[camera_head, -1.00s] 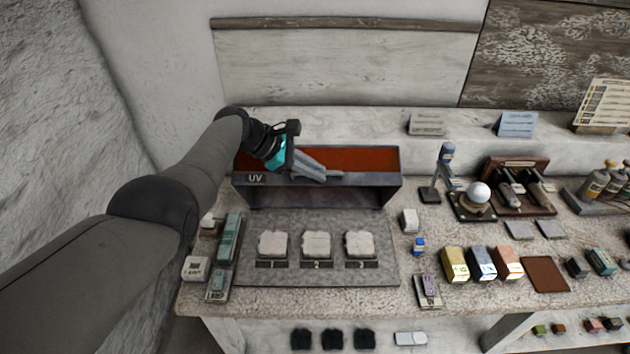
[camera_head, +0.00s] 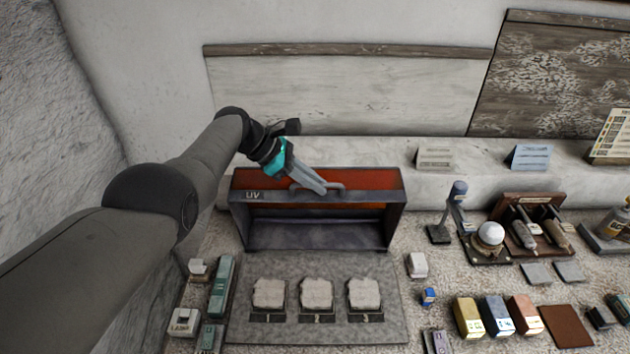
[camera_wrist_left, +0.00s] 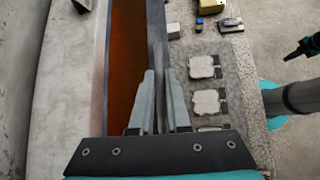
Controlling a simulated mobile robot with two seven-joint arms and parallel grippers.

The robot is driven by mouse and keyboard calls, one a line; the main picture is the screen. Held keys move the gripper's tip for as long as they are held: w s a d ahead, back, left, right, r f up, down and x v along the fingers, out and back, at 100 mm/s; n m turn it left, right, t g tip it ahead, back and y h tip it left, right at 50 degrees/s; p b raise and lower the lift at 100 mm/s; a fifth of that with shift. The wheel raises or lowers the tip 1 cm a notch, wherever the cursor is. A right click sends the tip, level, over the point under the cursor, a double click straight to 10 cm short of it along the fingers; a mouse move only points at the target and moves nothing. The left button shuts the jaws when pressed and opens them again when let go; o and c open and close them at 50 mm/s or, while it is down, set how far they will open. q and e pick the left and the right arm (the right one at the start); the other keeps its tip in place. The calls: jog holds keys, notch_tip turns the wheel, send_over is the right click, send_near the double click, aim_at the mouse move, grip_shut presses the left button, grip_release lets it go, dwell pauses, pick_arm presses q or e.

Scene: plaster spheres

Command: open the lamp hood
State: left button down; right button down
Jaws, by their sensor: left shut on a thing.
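The lamp hood (camera_head: 375,198) is a dark box frame marked UV with an orange panel, at the back of the bench. Its front bar stands above an open front, and a dark interior shows below it. A curved grey handle (camera_head: 338,188) is on the bar. My left gripper (camera_head: 322,190) reaches over from the left and is shut on this handle. In the left wrist view the fingers (camera_wrist_left: 158,100) close on the bar side beside the orange panel (camera_wrist_left: 126,60). The fingers hide part of the handle. A dark arm part, probably mine, shows at the right edge there.
Three pale plaster pieces (camera_head: 316,293) sit on a grey plate (camera_head: 240,325) before the hood. Green blocks (camera_head: 221,286) stand left of it. A small lamp (camera_head: 459,190) and a white sphere (camera_head: 491,233) stand to the right. Wall space above the hood is clear.

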pick_arm(q)
jog(key=c, duration=1.2)
grip_release()
jog(key=shift+o, duration=0.2)
jog(key=shift+a+r+p, duration=0.3)
jog(key=shift+r+p, duration=0.15)
jog(key=shift+p, duration=0.05)
jog(key=p+v, duration=0.3)
jog(key=v, duration=0.1)
jog(key=shift+a+r+p, duration=0.2)
jog(key=shift+r+p, duration=0.1)
jog(key=v, duration=0.9)
jog(key=shift+a+p, duration=0.25)
jog(key=shift+p, duration=0.15)
jog(key=shift+s, duration=0.1)
